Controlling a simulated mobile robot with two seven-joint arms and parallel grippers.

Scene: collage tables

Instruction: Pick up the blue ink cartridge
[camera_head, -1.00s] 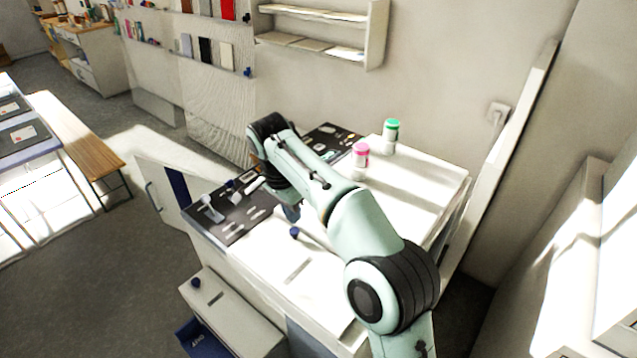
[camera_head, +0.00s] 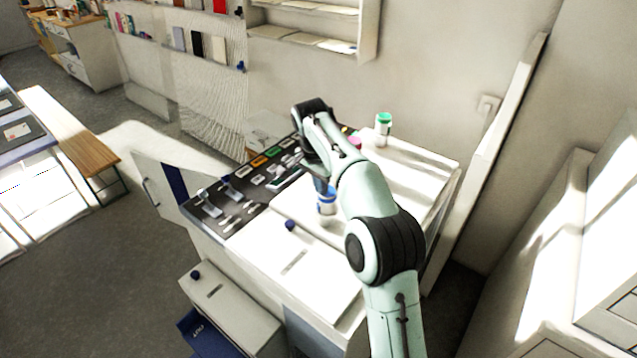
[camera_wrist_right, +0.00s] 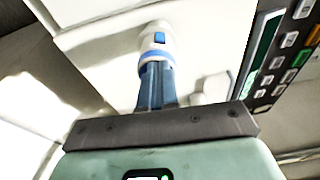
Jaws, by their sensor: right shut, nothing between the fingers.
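The blue ink cartridge (camera_head: 327,207), a white jar with a blue band, stands on the white table top below my right gripper. My right gripper (camera_head: 321,184) points down at it from above, its fingers shut and empty. In the right wrist view the cartridge (camera_wrist_right: 157,36) shows white with a blue label, just beyond the shut blue fingertips (camera_wrist_right: 156,70). Whether the tips touch it I cannot tell. A jar with a pink cap (camera_head: 354,142) is partly hidden behind my arm, and a jar with a green cap (camera_head: 383,122) stands farther back. My left gripper is not in view.
A small blue knob (camera_head: 290,225) sits near the front. A wall shelf (camera_head: 310,38) hangs behind.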

